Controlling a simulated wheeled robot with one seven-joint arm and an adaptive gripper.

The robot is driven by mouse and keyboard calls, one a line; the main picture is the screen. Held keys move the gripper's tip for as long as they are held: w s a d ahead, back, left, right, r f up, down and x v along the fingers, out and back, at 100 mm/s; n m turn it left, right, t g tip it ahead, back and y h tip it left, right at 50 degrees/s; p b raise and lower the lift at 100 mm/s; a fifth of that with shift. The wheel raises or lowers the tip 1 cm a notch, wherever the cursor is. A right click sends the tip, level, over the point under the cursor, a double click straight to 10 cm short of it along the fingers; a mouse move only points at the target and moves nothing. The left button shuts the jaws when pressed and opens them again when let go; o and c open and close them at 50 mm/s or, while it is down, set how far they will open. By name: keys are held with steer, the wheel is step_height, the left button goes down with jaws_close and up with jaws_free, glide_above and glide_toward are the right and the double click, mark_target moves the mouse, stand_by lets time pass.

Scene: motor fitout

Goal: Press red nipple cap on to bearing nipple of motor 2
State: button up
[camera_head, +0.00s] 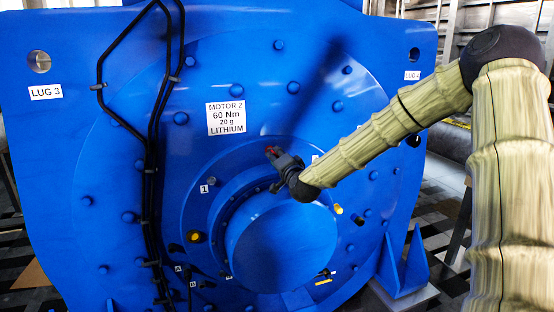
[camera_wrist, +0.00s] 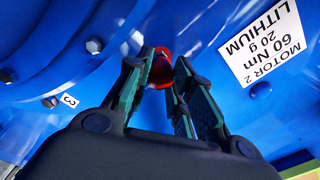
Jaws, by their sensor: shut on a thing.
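The blue motor 2 (camera_head: 110,190) fills most of the head view, with its MOTOR 2 label (camera_head: 226,118) above the round bearing housing. My gripper (camera_head: 275,154) is at the top of this housing, just below the label. In the wrist view my gripper (camera_wrist: 165,62) is shut on the red nipple cap (camera_wrist: 161,54), which shows between the fingertips, close to the blue surface. The red cap also shows as a small spot in the head view (camera_head: 271,150). The bearing nipple is hidden behind cap and fingers, so I cannot tell whether the cap touches it.
Bolt heads (camera_wrist: 94,46) stick out around the housing. Black cables (camera_head: 152,190) run down the motor's left side. A yellow fitting (camera_head: 194,237) sits at lower left, and a yellow cap-like piece (camera_head: 338,209) is right of the housing. A number 3 tag (camera_wrist: 68,100) is nearby.

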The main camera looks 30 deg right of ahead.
steer(key=shift+b+x, duration=0.55)
steer(key=shift+x, duration=0.95)
steer(key=o, duration=0.8)
steer(key=shift+c, duration=0.2)
steer(key=shift+s, duration=0.1)
steer(key=v, duration=1.2)
